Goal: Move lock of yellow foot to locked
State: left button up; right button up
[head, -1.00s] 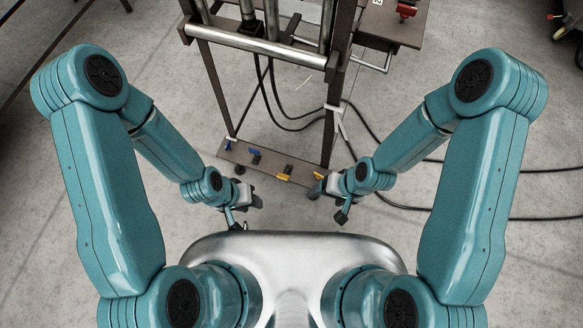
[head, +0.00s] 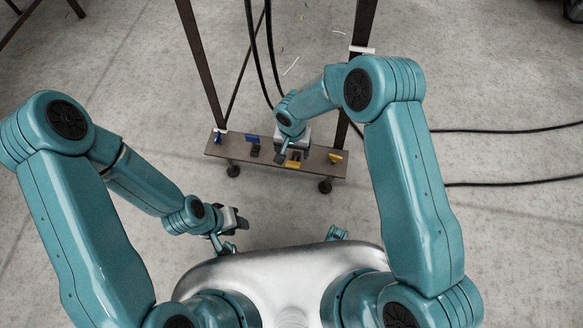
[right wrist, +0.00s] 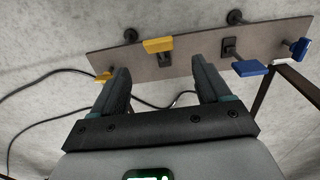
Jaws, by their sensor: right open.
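A brown base plate (head: 229,151) lies low on the floor under a dark frame. A yellow lever (head: 293,164) sits near the plate's front edge and also shows in the right wrist view (right wrist: 158,45). Another yellow lever (head: 336,157) stands at the plate's right end. My right gripper (head: 291,152) is over the plate at the front yellow lever. In the right wrist view its two fingers (right wrist: 160,74) are apart and empty, with that lever beyond the gap between them; contact is not visible.
A blue lever (head: 218,136) is at the plate's left end, with a dark block (head: 254,150) beside it. Two frame posts rise from the plate. Black cables (head: 500,130) run across the floor at the right. Floor left of the plate is clear.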

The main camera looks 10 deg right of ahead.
aim_at(293, 164)
notch_tip(293, 164, down, 12)
jog(key=shift+d+f+b, duration=0.1)
jog(key=shift+d+b, duration=0.05)
jog(key=shift+b, duration=1.1)
